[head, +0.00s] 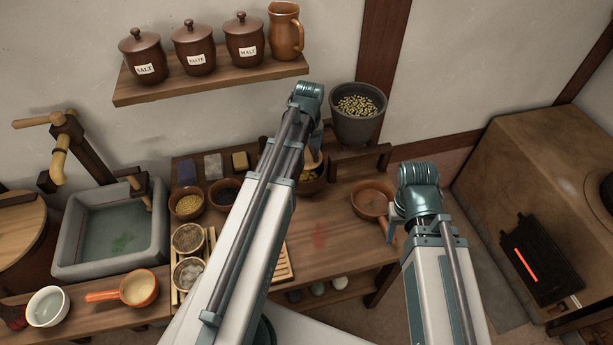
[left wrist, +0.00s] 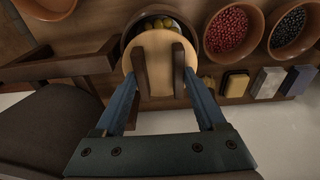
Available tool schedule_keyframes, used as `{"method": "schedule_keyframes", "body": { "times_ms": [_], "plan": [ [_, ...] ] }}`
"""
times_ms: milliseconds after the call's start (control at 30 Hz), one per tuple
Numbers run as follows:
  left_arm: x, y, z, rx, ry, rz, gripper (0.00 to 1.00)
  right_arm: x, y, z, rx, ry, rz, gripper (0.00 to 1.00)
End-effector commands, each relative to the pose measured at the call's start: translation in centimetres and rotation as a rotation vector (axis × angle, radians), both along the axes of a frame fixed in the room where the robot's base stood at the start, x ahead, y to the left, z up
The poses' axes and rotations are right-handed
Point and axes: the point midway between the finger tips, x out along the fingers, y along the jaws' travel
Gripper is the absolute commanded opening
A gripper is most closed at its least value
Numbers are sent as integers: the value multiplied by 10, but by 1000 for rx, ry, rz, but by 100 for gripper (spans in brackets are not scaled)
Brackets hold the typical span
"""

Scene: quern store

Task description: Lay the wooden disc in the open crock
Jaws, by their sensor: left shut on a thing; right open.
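The wooden disc (left wrist: 158,62) is pale and round, and my left gripper (left wrist: 159,75) is shut on it. In the left wrist view the disc overlaps the near part of a round brown crock (left wrist: 128,38) with yellow-green fruit inside. I cannot tell whether disc and crock touch. In the head view the crock (head: 312,187) is partly hidden by my left arm; the disc (head: 314,160) shows as a sliver above it. My right gripper (head: 391,226) is open, beside a brown handled pan (head: 371,197) at the bench's right.
A tall grey pot (head: 357,128) of pale beads stands behind the crock on a raised wooden stand (head: 360,158). Bowls of grain and beans (head: 188,206) and small blocks (head: 213,167) stand left of it. A wall shelf (head: 208,82) holds lidded jars. Bare bench lies in front of the crock.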

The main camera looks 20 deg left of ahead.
Motion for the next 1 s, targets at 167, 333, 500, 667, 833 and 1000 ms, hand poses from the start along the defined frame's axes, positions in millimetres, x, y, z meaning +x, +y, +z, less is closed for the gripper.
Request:
{"method": "schedule_keyframes", "body": {
  "times_ms": [167,333,500,667,833,1000],
  "plan": [
    [0,0,-21,0,0,0,16,0,0,-21,0,0,0,50],
    [0,0,-48,0,0,0,16,0,0,-48,0,0,0,50],
    [0,0,-64,0,0,1,16,0,0,-64,0,0,0,50],
    [0,0,-62,0,0,1,16,0,0,-62,0,0,0,50],
    [0,0,-75,0,0,1,16,0,0,-75,0,0,0,50],
    [0,0,-96,0,0,1,16,0,0,-96,0,0,0,50]
  ]
}}
